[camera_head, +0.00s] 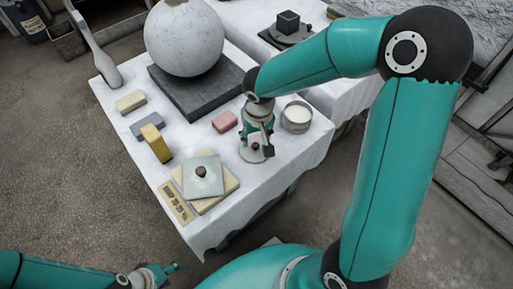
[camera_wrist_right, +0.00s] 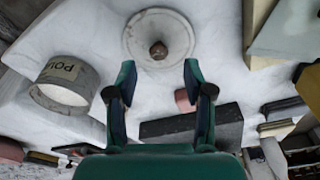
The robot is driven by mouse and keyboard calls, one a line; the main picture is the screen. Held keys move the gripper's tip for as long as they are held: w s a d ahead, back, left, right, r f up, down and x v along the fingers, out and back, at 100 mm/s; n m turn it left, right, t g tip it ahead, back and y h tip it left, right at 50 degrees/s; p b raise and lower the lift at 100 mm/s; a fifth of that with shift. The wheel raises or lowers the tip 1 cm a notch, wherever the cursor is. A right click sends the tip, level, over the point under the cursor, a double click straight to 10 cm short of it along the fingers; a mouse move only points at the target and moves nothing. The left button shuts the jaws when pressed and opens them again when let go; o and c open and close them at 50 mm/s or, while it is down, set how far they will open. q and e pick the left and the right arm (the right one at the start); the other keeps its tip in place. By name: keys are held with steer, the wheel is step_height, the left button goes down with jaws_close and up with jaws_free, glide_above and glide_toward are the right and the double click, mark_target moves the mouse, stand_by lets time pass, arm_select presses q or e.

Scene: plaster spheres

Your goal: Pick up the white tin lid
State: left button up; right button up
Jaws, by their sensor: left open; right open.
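The white tin lid (camera_head: 246,155) is a round disc with a small brown knob, lying flat on the white-covered table. In the right wrist view the lid (camera_wrist_right: 140,36) shows whole, just beyond the fingertips. My right gripper (camera_head: 262,146) is over the lid in the head view and hides part of it. In the wrist view its fingers (camera_wrist_right: 160,80) are spread with nothing between them. My left gripper (camera_head: 172,268) is empty and open, low at the bottom left, off the table.
An open tin (camera_head: 296,120) of white stuff stands right of the lid. A pink block (camera_head: 224,121) lies to its left. A pale square plate with a knob (camera_head: 203,183) rests on a board in front. A large white sphere (camera_head: 184,38) sits on a dark slab (camera_head: 200,92) behind.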

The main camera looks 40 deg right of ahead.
mark_target(255, 144)
steer(key=f, duration=0.3)
steer(key=f+b, duration=0.1)
steer(key=shift+w+d+f, duration=0.2)
steer(key=shift+w+f, duration=0.15)
steer(key=shift+w, duration=0.05)
steer(key=c, duration=0.9)
